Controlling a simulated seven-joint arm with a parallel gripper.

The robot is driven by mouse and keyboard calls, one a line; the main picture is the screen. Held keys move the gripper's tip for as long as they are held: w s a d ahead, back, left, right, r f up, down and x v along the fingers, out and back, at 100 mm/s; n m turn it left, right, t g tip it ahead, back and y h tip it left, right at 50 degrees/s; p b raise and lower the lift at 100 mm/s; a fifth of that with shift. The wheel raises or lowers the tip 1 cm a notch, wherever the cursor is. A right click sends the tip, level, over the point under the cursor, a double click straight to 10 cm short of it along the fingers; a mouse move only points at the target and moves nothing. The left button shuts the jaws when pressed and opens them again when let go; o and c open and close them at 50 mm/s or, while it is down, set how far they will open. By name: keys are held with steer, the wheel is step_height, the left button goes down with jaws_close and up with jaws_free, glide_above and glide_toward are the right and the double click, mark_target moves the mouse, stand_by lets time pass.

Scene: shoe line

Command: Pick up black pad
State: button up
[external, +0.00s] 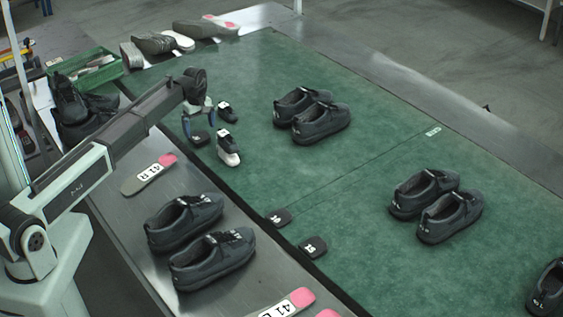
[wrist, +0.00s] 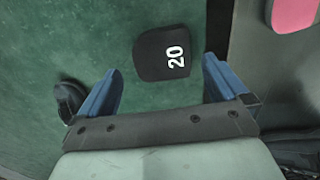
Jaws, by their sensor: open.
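A black pad marked 20 (wrist: 153,50) lies flat on the green mat in the wrist view. In the external view the pad (external: 200,138) is near the mat's left edge, just below my gripper (external: 198,124). My gripper is open and empty, with its blue fingers pointing down. In the wrist view the pad shows between and slightly beyond the fingertips of my gripper (wrist: 160,66). No contact with the pad is visible. Two other black pads lie farther along the mat edge, one nearer the middle (external: 278,217) and one closer to the camera (external: 313,247).
Small dark shoe-like items stand right of my gripper, one upper (external: 228,112) and one with a white base (external: 229,149). A dark item (wrist: 68,98) shows beside the left finger. Pairs of black shoes (external: 313,115) stand on the mat. A grey insole (external: 140,180) lies left.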

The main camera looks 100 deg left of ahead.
mark_target(200, 136)
step_height(200, 136, down, 3)
steer(key=shift+d+f, duration=0.1)
steer(key=shift+d, duration=0.05)
steer(key=shift+c, duration=0.2)
steer(key=c, duration=1)
